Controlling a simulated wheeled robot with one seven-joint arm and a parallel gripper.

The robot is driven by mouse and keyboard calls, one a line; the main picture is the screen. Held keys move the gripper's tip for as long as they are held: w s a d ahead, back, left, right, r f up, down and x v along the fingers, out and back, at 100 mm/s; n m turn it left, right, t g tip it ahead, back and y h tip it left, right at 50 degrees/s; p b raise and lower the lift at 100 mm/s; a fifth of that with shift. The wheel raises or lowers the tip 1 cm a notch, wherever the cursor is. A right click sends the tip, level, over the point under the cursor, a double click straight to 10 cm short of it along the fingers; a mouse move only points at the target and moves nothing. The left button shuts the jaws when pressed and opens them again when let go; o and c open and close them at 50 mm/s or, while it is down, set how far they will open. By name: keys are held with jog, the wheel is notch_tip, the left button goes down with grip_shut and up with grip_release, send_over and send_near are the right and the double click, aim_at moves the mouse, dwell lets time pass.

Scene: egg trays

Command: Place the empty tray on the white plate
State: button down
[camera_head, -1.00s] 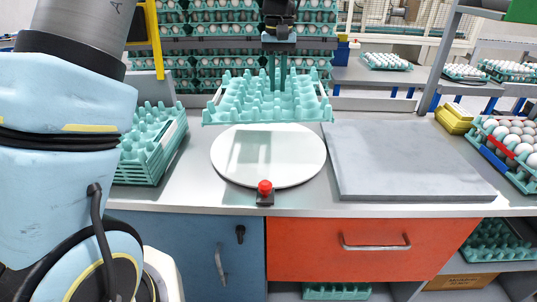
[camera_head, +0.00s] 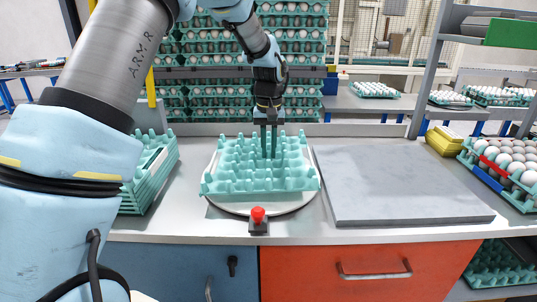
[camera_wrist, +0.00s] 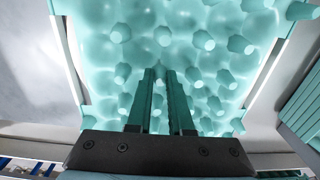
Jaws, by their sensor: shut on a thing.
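The empty teal egg tray (camera_head: 235,184) is roughly level over the round white plate (camera_head: 290,208) and covers most of it. The plate's rim shows in front of the tray and at its sides. I cannot tell whether the tray touches the plate or is slightly above it. My gripper (camera_head: 268,155) points down into the middle of the tray, shut on it. In the wrist view, the two fingers (camera_wrist: 163,75) stand close together among the pegs of the tray (camera_wrist: 180,45). The exact grip point is hard to see.
A stack of teal trays (camera_head: 150,178) stands left of the plate. A grey slab (camera_head: 395,190) lies to the right. A red button (camera_head: 258,215) sits at the counter's front. A tray of eggs (camera_head: 505,165) is at the far right, beside yellow boxes (camera_head: 442,142).

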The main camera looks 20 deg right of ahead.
aim_at(269, 152)
notch_tip(269, 152, down, 2)
jog(key=shift+f, duration=0.1)
jog(key=c, duration=0.8)
grip_release()
notch_tip(269, 152, up, 12)
jog(key=b, duration=0.2)
jog(key=w+a+f+n, duration=0.1)
jog(key=w+a+f, duration=0.1)
jog(key=a, duration=1)
jog(key=s+a+f+n, duration=0.1)
jog(key=s+a, duration=0.3)
jog(key=a, duration=0.4)
jog(key=s+a+f+n+t, duration=0.1)
jog(key=s+a+f, duration=0.2)
jog(key=a, duration=0.5)
jog(key=s+a+f, duration=0.3)
jog(key=s+a, duration=0.3)
jog(key=a, duration=0.2)
jog(key=shift+a+f+n+t, duration=0.1)
jog(key=shift+a+n+t, duration=0.2)
jog(key=shift+a+n, duration=0.1)
